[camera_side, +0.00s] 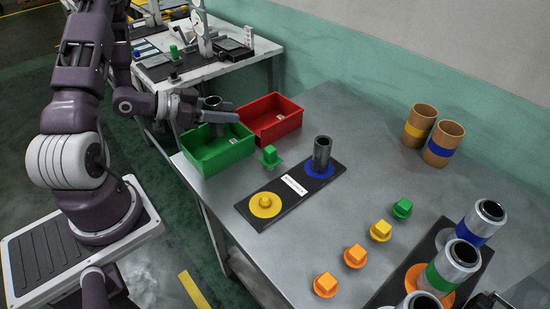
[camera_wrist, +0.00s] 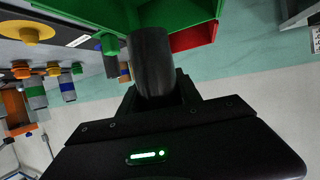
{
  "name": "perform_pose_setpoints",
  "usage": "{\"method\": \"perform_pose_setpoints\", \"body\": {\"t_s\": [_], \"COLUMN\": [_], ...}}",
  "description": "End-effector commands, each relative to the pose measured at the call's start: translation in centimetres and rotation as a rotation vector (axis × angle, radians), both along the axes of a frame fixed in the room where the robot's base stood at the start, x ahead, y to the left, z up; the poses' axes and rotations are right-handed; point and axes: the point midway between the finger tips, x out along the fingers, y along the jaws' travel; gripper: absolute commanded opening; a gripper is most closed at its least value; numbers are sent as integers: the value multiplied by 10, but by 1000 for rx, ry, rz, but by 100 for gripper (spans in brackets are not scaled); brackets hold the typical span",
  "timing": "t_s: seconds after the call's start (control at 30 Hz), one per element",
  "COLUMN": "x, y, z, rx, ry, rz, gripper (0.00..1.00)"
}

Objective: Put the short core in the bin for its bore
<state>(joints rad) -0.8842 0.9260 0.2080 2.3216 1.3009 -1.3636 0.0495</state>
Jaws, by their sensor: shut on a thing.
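A dark grey hollow core (camera_side: 213,103) is held in my gripper (camera_side: 205,113), roughly upright, at the green bin (camera_side: 220,157). It overlaps the bin's back rim in the side view; I cannot tell how far above the bin it is. In the wrist view the core (camera_wrist: 153,62) sits between the jaws, with the green bin (camera_wrist: 175,14) beyond it. The red bin (camera_side: 271,118) stands beside the green one, to its right. A second, taller dark core (camera_side: 322,153) stands on the blue disc of a black board. The board's other disc, yellow with a peg (camera_side: 265,204), is empty.
A green knobbed plug (camera_side: 270,157) stands just in front of the bins. Orange, yellow and green plugs (camera_side: 381,230) line the front right. Silver rolls (camera_side: 481,222) stand at the right, and brown cardboard cores (camera_side: 442,144) at the back. The middle of the table is clear.

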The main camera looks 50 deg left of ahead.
Motion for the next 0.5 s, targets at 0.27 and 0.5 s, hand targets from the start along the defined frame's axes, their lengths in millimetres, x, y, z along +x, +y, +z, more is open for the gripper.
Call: {"method": "perform_pose_setpoints", "body": {"t_s": [0.27, 0.5], "x": [0, 0], "y": [0, 0], "z": [-2, -2], "rx": [1, 0], "ry": [0, 0], "rz": [1, 1], "gripper": [1, 66]}}
